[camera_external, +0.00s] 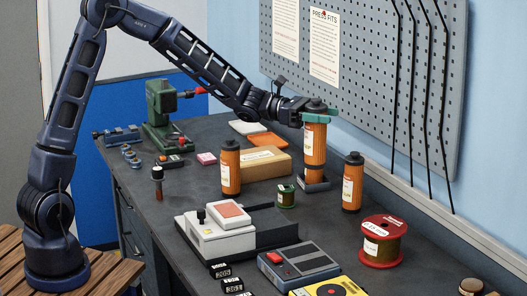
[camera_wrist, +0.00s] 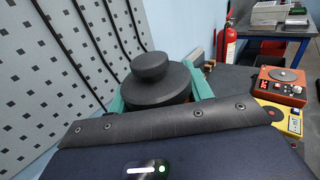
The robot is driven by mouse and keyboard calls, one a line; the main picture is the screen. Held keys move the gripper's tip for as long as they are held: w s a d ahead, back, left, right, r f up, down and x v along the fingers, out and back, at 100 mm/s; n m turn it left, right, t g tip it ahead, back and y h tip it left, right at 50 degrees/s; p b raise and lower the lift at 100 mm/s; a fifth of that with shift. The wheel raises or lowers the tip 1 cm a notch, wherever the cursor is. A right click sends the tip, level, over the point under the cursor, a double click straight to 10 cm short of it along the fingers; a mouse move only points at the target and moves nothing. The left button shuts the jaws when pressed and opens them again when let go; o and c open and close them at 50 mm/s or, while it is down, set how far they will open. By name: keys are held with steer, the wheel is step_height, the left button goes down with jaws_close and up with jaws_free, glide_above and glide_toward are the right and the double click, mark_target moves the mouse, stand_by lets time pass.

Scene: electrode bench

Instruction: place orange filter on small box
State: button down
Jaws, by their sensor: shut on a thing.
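My gripper (camera_external: 316,113) is shut on an orange filter (camera_external: 314,148), an upright cylinder with a black cap and a pale label. Its teal fingers grip it near the top. In the wrist view, the black cap (camera_wrist: 158,80) sits between the fingers. The filter's lower end is at a dark square base (camera_external: 313,183); I cannot tell whether they touch. A second orange filter (camera_external: 231,171) stands to the left, and a third (camera_external: 352,185) stands to the right. A small tan cardboard box (camera_external: 262,163) lies left of the held filter; its top looks clear.
A white-and-grey device (camera_external: 222,238), a red wire spool (camera_external: 383,243) and a small green coil (camera_external: 287,197) stand in front. A green machine (camera_external: 160,118) is at the back left. The pegboard (camera_external: 372,65) rises behind the held filter. Some bench surface (camera_external: 200,195) is bare.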

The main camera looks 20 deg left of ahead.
steer(key=w+a+r+n+t, duration=0.2)
steer(key=w+a+t, duration=0.1)
steer(key=w+a, duration=0.8)
steer(key=w+a+r+n+t+y, duration=0.1)
steer(key=w+a+r+n+t, duration=0.15)
steer(key=w+a, duration=0.75)
steer(key=w+a+r+n+t, duration=0.1)
steer(key=w+a+t, duration=0.2)
steer(key=w+a, duration=0.8)
step_height(320, 180, down, 20)
steer(key=w+d, duration=0.2)
steer(key=d, duration=0.1)
steer(key=shift+w+r, duration=0.25)
steer(key=shift+w, duration=0.1)
steer(key=c, duration=0.6)
jaws_free()
steer(key=shift+f, duration=0.15)
